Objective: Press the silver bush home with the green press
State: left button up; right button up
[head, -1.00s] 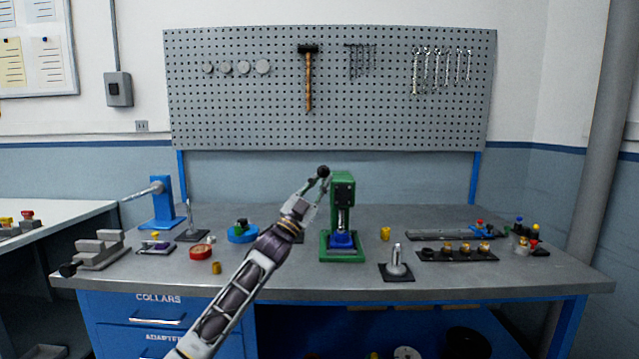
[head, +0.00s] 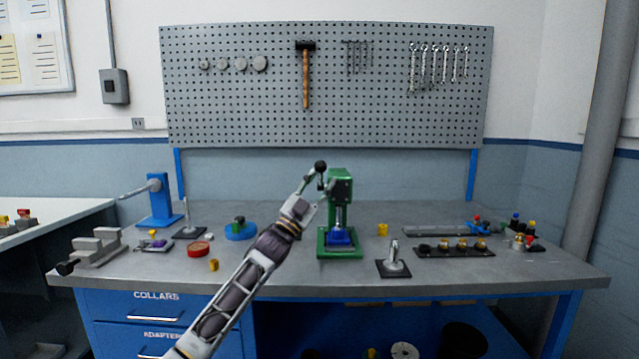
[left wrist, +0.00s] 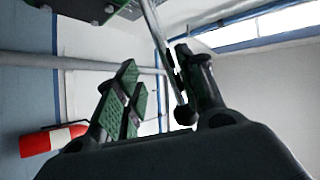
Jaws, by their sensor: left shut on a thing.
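The green press (head: 341,187) stands mid-bench, with a blue block (head: 340,237) on its base. A silver column shows between the press head and the block; I cannot tell ram from silver bush at this size. The press lever ends in a black ball knob (head: 320,166) up beside the left of the head. My left gripper (head: 322,184) is at this lever. In the left wrist view, the lever rod (left wrist: 160,42) runs between the fingers (left wrist: 163,88), with the knob (left wrist: 185,115) towards the palm. The gripper is shut on the lever. My right gripper is out of view.
A silver post on a black base (head: 393,259) stands right of the press, with a yellow collar (head: 382,230) behind. A black rack (head: 455,251) of parts lies farther right. A blue dish (head: 240,231), red ring (head: 198,248) and blue lever tool (head: 160,203) are left.

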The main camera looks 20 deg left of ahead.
pick_arm(q)
jog(key=shift+f, duration=0.3)
jog(key=s+r+b+v, duration=0.1)
jog(key=b+v, duration=0.4)
jog(key=v, duration=1)
jog(key=shift+s, duration=0.4)
dwell(1.8)
jog(key=shift+d+r, duration=0.1)
jog(key=shift+r, duration=0.05)
dwell(0.4)
jog(key=shift+s, duration=0.1)
jog(key=v, duration=1.2)
dwell(1.0)
